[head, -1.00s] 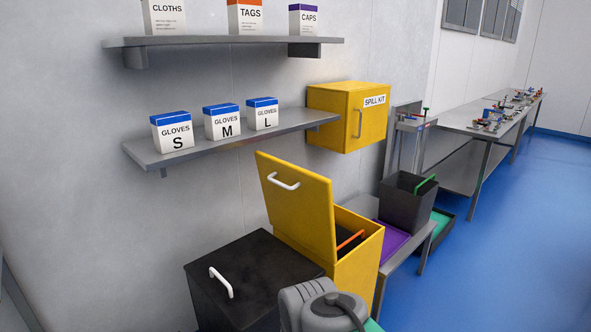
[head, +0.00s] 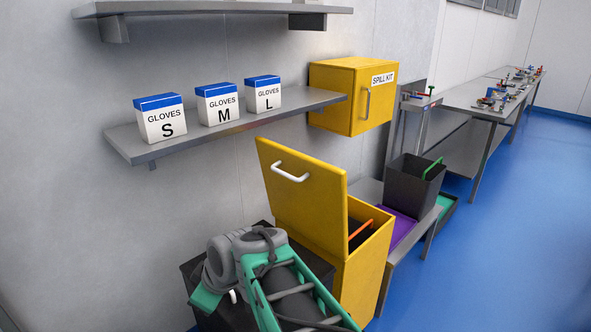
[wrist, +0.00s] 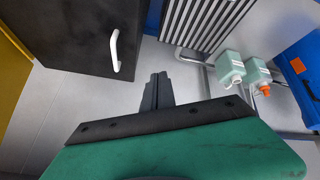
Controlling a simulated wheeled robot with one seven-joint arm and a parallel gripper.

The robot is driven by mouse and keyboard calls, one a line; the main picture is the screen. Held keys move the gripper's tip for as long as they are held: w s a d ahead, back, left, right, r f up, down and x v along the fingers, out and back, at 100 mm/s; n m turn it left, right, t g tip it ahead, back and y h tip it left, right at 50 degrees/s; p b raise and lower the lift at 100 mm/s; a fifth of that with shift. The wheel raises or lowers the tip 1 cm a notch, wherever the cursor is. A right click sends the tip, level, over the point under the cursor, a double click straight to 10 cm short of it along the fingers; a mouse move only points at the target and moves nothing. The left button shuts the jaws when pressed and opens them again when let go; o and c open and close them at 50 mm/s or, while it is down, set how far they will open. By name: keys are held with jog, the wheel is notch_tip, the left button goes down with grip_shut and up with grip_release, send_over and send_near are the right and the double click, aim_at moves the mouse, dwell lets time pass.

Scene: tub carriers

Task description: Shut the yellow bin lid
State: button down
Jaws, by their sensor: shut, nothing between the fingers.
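The yellow bin (head: 366,262) stands in the lower middle of the head view. Its yellow lid (head: 300,200) is open, standing steeply tilted up at the bin's left side, with a white handle (head: 289,173) on its face. An orange-handled item (head: 361,229) shows inside the bin's dark opening. My arm covers the lower front in the head view, left of the bin, and my gripper's fingertips cannot be made out there. In the wrist view my gripper (wrist: 157,88) is shut and empty, apart from the lid. A strip of yellow shows at that view's left edge.
A black bin (wrist: 75,35) with a white handle (wrist: 115,50) lies left of the yellow bin, partly behind my arm. A glove shelf (head: 230,122) and yellow spill kit cabinet (head: 345,100) hang above. A bench with a purple tray (head: 397,226) and grey tub (head: 412,185) stands right.

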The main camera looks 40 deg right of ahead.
jog(key=w+d+r+n+t+b, duration=0.1)
jog(key=w+d+r+n+t, duration=0.15)
jog(key=d, duration=0.35)
jog(key=w+d+r+n+t, duration=0.1)
jog(key=w+d+n+t, duration=0.15)
jog(key=d, duration=0.35)
jog(key=s+d+r+n+t+h+b, duration=0.1)
jog(key=s+d+r+n+t+h, duration=0.3)
jog(key=d, duration=0.6)
jog(key=s+d+r+n+t+h+b, duration=0.1)
jog(key=s+d+r+n+t, duration=0.2)
jog(key=s+d+r, duration=0.5)
jog(key=w+d+p, duration=0.5)
jog(key=w+d, duration=0.2)
jog(key=w, duration=0.6)
jog(key=shift+d+p, duration=0.4)
jog(key=shift+w+d, duration=0.1)
jog(key=shift+w, duration=0.05)
